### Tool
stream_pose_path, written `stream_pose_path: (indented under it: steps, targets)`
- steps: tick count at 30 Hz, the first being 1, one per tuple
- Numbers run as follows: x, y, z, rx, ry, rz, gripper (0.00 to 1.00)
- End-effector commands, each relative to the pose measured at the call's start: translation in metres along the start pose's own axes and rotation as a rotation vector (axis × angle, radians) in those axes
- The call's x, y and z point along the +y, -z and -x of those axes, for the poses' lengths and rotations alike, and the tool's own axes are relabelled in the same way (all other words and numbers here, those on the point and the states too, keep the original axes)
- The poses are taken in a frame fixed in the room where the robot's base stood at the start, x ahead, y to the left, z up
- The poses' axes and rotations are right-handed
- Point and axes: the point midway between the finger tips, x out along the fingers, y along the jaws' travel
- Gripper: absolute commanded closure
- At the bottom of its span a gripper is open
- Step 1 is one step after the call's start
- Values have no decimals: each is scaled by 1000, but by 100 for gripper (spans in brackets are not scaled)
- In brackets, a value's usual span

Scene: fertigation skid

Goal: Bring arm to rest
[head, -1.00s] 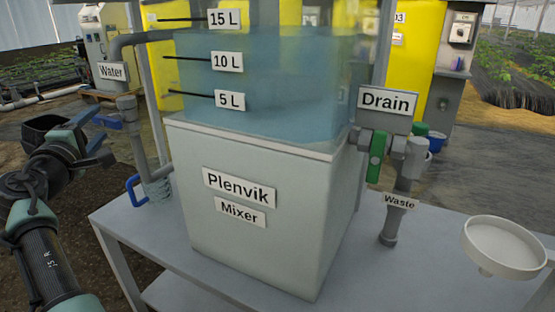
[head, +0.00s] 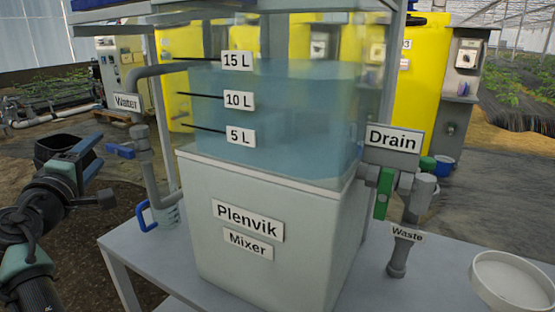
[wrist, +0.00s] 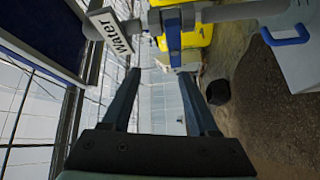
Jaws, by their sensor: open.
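My gripper (head: 92,150) is at the left of the head view, left of the water pipe and apart from it. In the wrist view my gripper (wrist: 155,85) shows two dark fingers spread apart with nothing between them. Beyond the fingertips are the Water sign (wrist: 112,33) and the blue valve handle (wrist: 173,38) on the grey pipe. In the head view the same blue handle (head: 120,150) sits just right of my gripper. My arm comes up from the lower left corner, bent.
The Plenvik mixer tank (head: 245,215) stands on a grey table (head: 165,270), with liquid near the 15 L mark. A green drain valve handle (head: 384,193) and waste pipe (head: 400,250) are at right. A white round dish (head: 512,280) lies at the table's right. Yellow tanks (head: 425,95) stand behind.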

Motion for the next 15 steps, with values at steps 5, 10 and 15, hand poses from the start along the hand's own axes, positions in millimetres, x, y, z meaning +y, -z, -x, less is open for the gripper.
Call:
stream_pose_path:
  steps: [5, 10, 15]
  targets:
    - [66, -42, 17, 59, -56, -353, 40]
    - [140, -94, 53, 141, -153, -665, 40]
    - [216, -151, 112, 254, -287, -923, 40]
